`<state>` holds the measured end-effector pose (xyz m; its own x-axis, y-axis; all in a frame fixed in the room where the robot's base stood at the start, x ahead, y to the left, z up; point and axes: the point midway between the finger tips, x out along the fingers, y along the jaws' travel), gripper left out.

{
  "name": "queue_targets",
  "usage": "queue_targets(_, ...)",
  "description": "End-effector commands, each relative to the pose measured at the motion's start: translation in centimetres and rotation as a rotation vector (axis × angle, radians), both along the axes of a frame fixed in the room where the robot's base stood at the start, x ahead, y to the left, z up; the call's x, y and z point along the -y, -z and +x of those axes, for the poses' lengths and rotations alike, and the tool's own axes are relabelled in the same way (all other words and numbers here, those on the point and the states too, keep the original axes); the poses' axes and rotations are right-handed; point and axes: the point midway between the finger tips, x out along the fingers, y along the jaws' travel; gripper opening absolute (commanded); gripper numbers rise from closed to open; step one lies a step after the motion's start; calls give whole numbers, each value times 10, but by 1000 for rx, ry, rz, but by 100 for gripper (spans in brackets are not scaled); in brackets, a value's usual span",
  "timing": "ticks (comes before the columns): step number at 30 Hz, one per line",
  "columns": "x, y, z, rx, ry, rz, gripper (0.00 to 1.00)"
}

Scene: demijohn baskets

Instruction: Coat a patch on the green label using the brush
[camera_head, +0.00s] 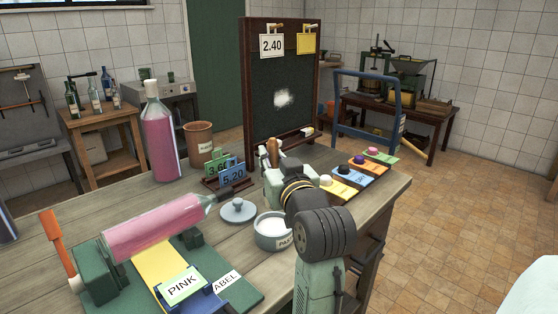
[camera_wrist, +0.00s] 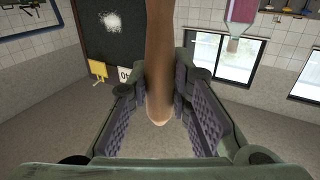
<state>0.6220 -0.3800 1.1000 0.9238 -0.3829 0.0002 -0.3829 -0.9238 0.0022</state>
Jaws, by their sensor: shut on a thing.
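My gripper (camera_head: 276,172) is shut on the brush (camera_head: 273,150), and its brown handle sticks up out of the jaws. In the wrist view the handle (camera_wrist: 160,60) passes between the ridged fingers (camera_wrist: 162,100); the bristles are hidden in both views. The pale green label (camera_head: 182,285), marked PINK, lies at the front of the yellow strip of the bottle stand, well to the left of and nearer than my gripper. The white paste pot (camera_head: 272,240) is open, with white paste inside, close to my arm. Its lid (camera_head: 238,211) lies on the table beside it.
A pink bottle (camera_head: 155,227) lies on the green stand (camera_head: 95,268); another pink bottle (camera_head: 160,140) stands behind. Price cards (camera_head: 232,175), a brown cup (camera_head: 199,140) and a chalkboard (camera_head: 277,100) stand farther back. Coloured cards with knobs (camera_head: 355,175) lie right of my gripper.

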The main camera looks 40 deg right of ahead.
Motion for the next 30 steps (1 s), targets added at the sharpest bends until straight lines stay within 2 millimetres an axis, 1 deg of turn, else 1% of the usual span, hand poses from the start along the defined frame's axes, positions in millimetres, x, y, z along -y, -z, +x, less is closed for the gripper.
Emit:
queue_targets(5,0,8,1,-1,1,1,0)
queue_targets(8,0,16,1,-1,1,1,0)
queue_targets(18,0,51,1,0,1,1,0)
queue_targets(21,0,58,1,0,1,1,0)
queue_targets(30,0,60,1,0,1,1,0)
